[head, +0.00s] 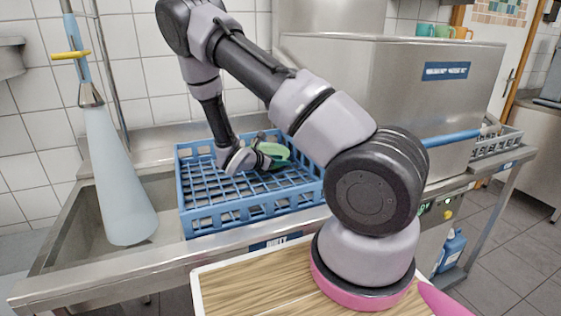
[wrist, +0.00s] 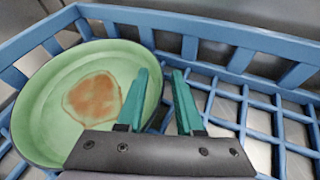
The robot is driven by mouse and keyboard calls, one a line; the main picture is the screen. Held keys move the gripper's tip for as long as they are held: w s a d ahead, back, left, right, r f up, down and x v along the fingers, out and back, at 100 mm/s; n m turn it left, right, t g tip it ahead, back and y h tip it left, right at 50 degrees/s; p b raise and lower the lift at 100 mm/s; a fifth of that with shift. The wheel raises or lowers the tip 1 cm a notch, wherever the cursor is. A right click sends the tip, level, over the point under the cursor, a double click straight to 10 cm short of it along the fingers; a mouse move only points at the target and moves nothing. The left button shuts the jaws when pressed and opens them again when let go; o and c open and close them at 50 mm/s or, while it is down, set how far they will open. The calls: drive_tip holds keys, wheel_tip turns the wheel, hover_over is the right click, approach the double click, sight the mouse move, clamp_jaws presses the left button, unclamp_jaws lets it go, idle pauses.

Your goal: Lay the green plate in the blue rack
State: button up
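The green plate (wrist: 50,110), with a brown stain on its face, is inside the blue rack (head: 215,219), close to the rack wall. In the head view the plate (head: 274,149) shows partly, at the rack's far right part. My gripper (head: 270,160) is low inside the rack, beside the plate. In the wrist view its teal fingers (wrist: 160,75) stand apart. The plate's right rim passes behind the left finger and shows in the gap; neither finger clearly presses it. I cannot tell whether the plate rests fully on the rack's grid.
The rack stands on a steel counter (head: 160,268), and its left part is empty. A spray hose with a pale blue cone (head: 118,190) hangs at the left. A steel dishwasher hood (head: 400,75) stands at the right. Cups (head: 443,31) sit on top of it.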

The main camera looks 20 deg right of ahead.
drive_tip(key=v, duration=1.2)
drive_tip(key=s+d+r+m+g+y, duration=0.25)
drive_tip(key=s+r+m, duration=0.25)
drive_tip(key=r+m, duration=0.25)
drive_tip(key=s+d+r+m+g+y, duration=0.2)
drive_tip(key=s+r+m+g+y, duration=0.15)
drive_tip(key=s+r+m, duration=0.35)
drive_tip(key=s+a+r+m+t+y, duration=0.2)
drive_tip(key=s+r+m+t+y, duration=0.1)
drive_tip(key=r, duration=0.6)
drive_tip(key=s+a+r+m+t+y, duration=0.2)
drive_tip(key=s+r+m+t+y, duration=0.2)
drive_tip(key=s+r+m, duration=0.4)
drive_tip(key=shift+a+r+y, duration=0.35)
drive_tip(key=shift+r+y, duration=0.35)
drive_tip(key=shift+r, duration=0.1)
